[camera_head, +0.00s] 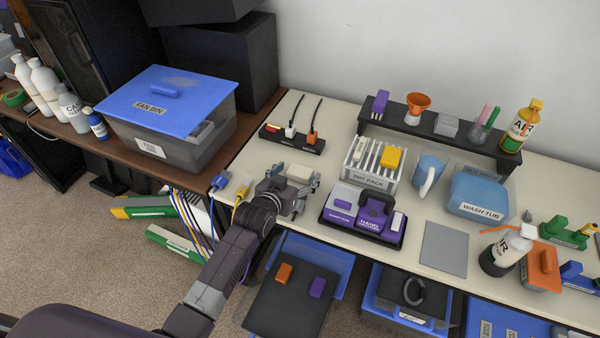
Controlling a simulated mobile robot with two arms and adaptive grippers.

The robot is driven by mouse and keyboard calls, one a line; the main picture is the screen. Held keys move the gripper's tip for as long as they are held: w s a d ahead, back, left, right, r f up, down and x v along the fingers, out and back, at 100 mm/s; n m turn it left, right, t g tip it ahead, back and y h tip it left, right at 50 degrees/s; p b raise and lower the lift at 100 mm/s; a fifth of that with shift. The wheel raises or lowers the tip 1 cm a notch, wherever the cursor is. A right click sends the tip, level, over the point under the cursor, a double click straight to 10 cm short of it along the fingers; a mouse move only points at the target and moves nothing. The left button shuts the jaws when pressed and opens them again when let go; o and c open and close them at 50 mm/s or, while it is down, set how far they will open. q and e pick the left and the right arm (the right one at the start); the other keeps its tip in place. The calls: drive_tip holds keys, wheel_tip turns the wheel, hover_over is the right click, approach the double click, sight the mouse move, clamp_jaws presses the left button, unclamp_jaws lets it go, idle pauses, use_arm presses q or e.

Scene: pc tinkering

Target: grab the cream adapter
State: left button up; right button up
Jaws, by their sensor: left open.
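A small cream block (299,172), which looks like the cream adapter, is on the pale worktop at the left end of the bench. My left gripper (301,187) is right at it, with its fingers open around or just in front of the block. I cannot tell whether they touch it. The gripper hides part of the block's lower side. My right gripper is not in view.
A black power strip (292,138) with plugs lies behind. The dry rack (372,180) and a purple device (362,214) stand close on the right. A grey pad (444,248) lies bare farther right.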

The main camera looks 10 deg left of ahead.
use_arm(q)
drive_tip(key=shift+x, duration=0.95)
drive_tip(key=shift+c, duration=0.7)
drive_tip(key=c, duration=1)
drive_tip(key=shift+c, duration=0.8)
drive_tip(key=shift+r, duration=0.1)
